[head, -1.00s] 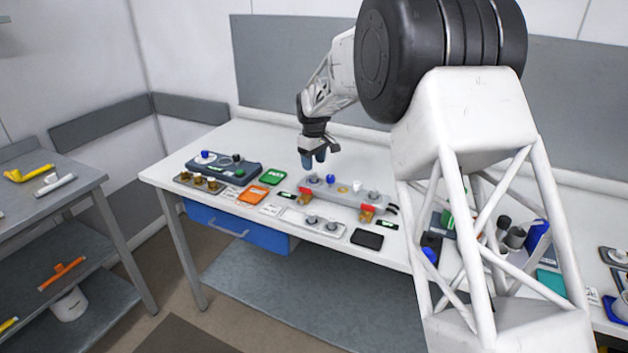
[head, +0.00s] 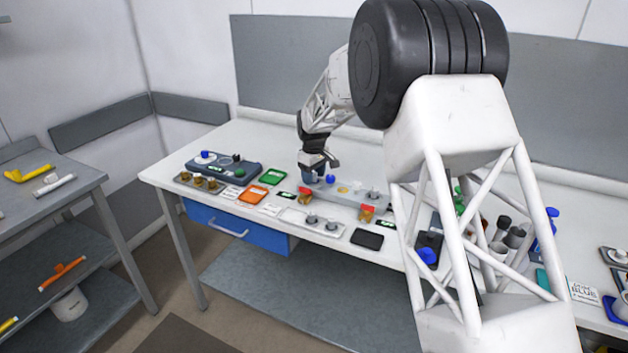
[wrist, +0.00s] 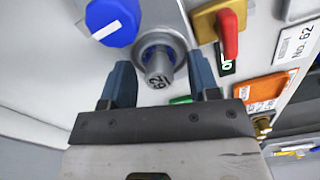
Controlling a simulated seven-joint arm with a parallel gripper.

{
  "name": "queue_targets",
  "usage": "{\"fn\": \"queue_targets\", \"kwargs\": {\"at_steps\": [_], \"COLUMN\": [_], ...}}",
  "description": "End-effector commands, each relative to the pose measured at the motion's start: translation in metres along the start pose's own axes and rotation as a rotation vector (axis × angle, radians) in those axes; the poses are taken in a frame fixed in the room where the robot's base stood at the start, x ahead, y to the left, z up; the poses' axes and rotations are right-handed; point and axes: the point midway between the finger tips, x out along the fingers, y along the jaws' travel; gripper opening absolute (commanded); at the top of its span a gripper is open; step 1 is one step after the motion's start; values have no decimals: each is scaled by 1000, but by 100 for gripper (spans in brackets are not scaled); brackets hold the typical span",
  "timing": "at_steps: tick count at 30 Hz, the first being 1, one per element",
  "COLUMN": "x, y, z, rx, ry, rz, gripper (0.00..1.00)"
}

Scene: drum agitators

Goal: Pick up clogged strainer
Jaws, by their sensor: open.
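A grey cylindrical plug marked 62 (wrist: 158,66), which looks like the strainer, stands in a round socket on the grey manifold bar (head: 352,196). In the head view, my gripper (head: 313,176) is over the left end of the bar and hides the plug. In the wrist view, my gripper (wrist: 160,75) is open, with one blue finger on each side of the plug. Gaps show between the fingers and the plug, so I see no contact. I cannot tell whether the plug is clogged.
A blue knob (wrist: 112,22) and a red-handled valve (wrist: 229,35) flank the plug closely. In front of the bar lies a tray (head: 298,221) with two grey plugs. A dark blue-grey device (head: 222,167), green tray (head: 274,177) and orange tray (head: 252,194) lie left.

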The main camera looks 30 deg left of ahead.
Motion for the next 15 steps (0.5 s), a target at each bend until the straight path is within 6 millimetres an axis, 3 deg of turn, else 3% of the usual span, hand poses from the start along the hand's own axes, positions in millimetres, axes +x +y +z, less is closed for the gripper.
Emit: {"fn": "queue_targets", "kwargs": {"at_steps": [13, 15], "x": [0, 0], "y": [0, 0], "z": [0, 0], "rx": [0, 0], "ry": [0, 0], "rz": [0, 0], "gripper": [56, 45]}}
